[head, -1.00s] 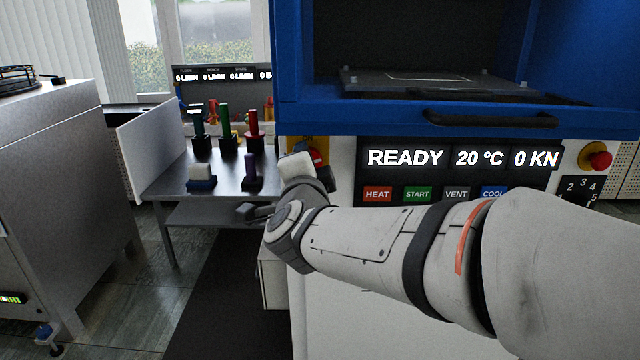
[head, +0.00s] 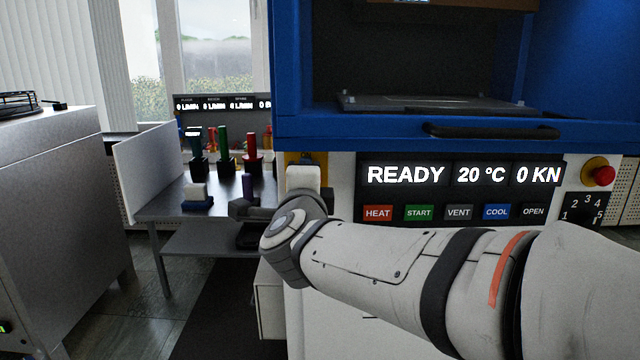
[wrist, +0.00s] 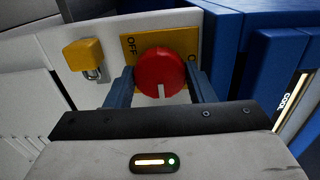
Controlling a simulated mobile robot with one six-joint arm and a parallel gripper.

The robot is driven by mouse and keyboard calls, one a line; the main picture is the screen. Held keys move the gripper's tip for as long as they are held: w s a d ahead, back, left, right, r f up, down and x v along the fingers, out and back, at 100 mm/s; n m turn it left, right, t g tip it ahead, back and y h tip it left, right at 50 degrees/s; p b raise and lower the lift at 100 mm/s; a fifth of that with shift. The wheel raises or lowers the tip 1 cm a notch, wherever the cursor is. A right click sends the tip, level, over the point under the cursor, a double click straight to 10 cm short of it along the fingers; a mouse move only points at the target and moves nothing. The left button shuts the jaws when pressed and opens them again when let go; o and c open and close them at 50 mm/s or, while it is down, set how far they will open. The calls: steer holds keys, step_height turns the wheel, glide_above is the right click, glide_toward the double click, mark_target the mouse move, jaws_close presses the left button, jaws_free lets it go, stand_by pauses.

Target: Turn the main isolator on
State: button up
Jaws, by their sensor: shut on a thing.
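The main isolator is a round red knob (wrist: 160,70) on a yellow plate (wrist: 184,41) in the wrist view. "OFF" is printed at the plate's upper left, and a partly hidden label stands at its right. A pale notch on the knob's rim points down in the picture. My gripper (wrist: 161,82) has one blue-grey finger on each side of the knob and is shut on it. In the head view my wrist covers the knob, and only part of the yellow plate (head: 292,158) shows.
A yellow padlock (wrist: 84,56) hangs left of the knob. The blue press (head: 400,128) has a display reading READY, 20 °C, 0 KN (head: 460,174) and buttons below. A red emergency button (head: 603,175) is at right. A metal bench (head: 155,206) with coloured-handled tools stands at left.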

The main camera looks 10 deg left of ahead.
steer(key=o, duration=1)
steer(key=p+v, duration=0.1)
steer(key=v, duration=0.6)
steer(key=shift+s+d, duration=0.1)
steer(key=shift+s, duration=0.25)
